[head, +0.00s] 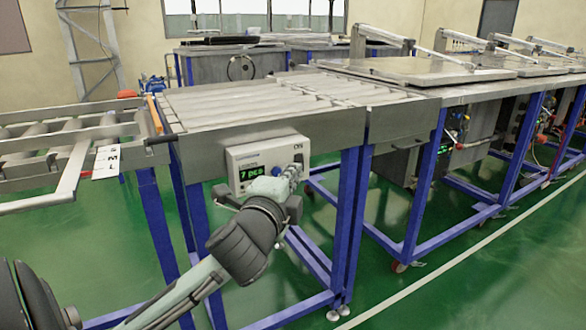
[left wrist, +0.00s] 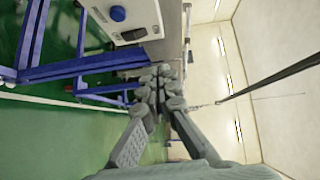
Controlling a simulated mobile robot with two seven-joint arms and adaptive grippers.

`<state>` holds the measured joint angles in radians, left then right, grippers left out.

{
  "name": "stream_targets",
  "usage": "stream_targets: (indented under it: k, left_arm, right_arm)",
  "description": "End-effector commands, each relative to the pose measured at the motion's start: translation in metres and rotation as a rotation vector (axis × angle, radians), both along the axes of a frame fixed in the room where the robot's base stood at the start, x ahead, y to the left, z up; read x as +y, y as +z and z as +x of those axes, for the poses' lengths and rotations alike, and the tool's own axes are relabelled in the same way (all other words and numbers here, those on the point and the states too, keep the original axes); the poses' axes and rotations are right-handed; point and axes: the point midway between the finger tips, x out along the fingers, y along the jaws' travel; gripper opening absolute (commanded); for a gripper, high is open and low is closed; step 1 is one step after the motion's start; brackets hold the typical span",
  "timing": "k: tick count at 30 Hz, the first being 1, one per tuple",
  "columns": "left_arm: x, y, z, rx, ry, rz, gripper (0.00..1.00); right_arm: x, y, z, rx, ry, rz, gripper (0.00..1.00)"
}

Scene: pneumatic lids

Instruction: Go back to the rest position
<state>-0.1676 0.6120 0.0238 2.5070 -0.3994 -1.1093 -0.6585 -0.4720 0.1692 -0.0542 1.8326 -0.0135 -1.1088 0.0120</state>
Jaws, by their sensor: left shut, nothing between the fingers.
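My left gripper (head: 291,172) is in front of the white control box (head: 262,162) on the front of the roller table. The box has a lit green display and a round knob at its right side, close to the fingertips in the head view. In the left wrist view my left gripper (left wrist: 160,80) has its fingers together with nothing between them. The control box (left wrist: 125,18) with its blue knob shows at the top of that view, apart from the fingers. My right gripper is in neither view.
The roller table (head: 270,105) stands on blue legs (head: 350,210) behind the arm. A roller conveyor (head: 70,135) is at the left. Flat metal lids (head: 430,68) lie on the line at the right. Green floor (head: 470,260) is clear at the front right.

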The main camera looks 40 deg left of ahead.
Motion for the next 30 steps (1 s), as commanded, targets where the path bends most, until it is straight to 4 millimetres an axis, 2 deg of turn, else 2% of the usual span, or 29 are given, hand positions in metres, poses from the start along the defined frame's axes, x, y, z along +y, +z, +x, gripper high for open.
stream_targets:
  k: [17,20,23,25,26,30]
  left_arm:
    - [0.000,0.000,-0.001,0.000,0.000,0.000,0.00]
    - [0.001,-0.007,0.000,0.011,0.003,-0.014,0.00]
    - [0.004,-0.037,0.004,0.057,0.017,-0.082,0.00]
    - [0.007,-0.076,0.006,0.114,0.037,-0.168,0.00]
    - [0.008,-0.096,0.006,0.143,0.050,-0.212,0.00]
    - [0.007,-0.203,-0.007,0.289,0.132,-0.450,0.00]
  right_arm:
    - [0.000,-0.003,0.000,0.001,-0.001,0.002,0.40]
    - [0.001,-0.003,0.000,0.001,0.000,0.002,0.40]
    - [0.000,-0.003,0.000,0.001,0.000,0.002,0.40]
    - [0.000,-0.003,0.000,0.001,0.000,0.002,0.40]
    - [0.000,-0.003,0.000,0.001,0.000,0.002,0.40]
    - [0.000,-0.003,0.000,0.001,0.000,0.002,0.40]
